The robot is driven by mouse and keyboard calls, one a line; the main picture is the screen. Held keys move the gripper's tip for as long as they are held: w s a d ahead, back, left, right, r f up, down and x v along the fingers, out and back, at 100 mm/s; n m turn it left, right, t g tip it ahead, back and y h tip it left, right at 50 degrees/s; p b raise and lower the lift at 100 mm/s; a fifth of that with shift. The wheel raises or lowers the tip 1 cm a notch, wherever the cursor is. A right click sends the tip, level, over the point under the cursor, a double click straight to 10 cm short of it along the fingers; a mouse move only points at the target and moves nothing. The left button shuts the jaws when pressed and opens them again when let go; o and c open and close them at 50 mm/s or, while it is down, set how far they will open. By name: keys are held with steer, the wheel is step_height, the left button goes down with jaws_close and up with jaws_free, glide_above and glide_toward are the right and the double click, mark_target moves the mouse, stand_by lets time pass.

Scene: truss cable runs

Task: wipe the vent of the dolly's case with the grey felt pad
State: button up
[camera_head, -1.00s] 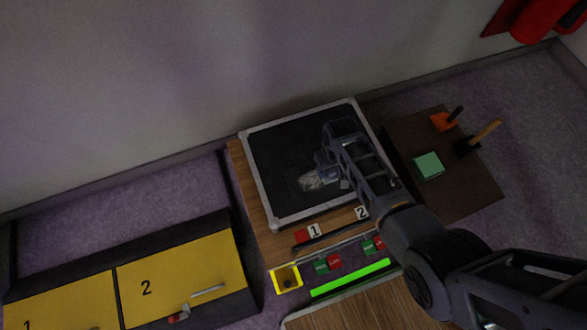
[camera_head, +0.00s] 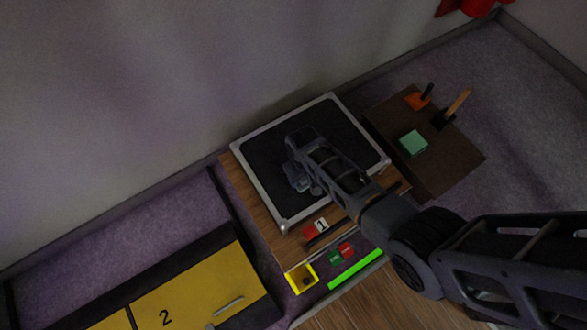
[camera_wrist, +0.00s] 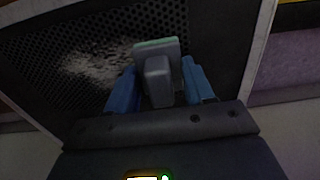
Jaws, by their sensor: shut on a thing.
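The dolly's case shows a silver frame (camera_head: 258,189) around a black perforated vent (camera_head: 265,155). In the wrist view, a pale dusty smudge (camera_wrist: 100,63) lies on the vent (camera_wrist: 40,60), left of the pad. My gripper (camera_head: 299,182) is over the vent in the head view. In the wrist view its blue fingers (camera_wrist: 160,88) are shut on the grey handle of the pad (camera_wrist: 158,68), whose far edge looks pale green. The pad is over the vent, near the frame's right side; I cannot tell whether it touches. My arm hides part of the vent in the head view.
Right of the case, a brown table (camera_head: 440,175) bears a green block (camera_head: 413,143), an orange-based tool (camera_head: 418,99) and a wooden-handled brush (camera_head: 455,105). A yellow cabinet (camera_head: 190,295) stands at lower left.

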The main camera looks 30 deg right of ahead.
steer(key=r+p, duration=0.3)
steer(key=shift+a+r, duration=0.3)
steer(key=shift+a, duration=0.05)
step_height(320, 180, up, 4)
steer(key=p, duration=0.4)
steer(key=shift+r, duration=0.25)
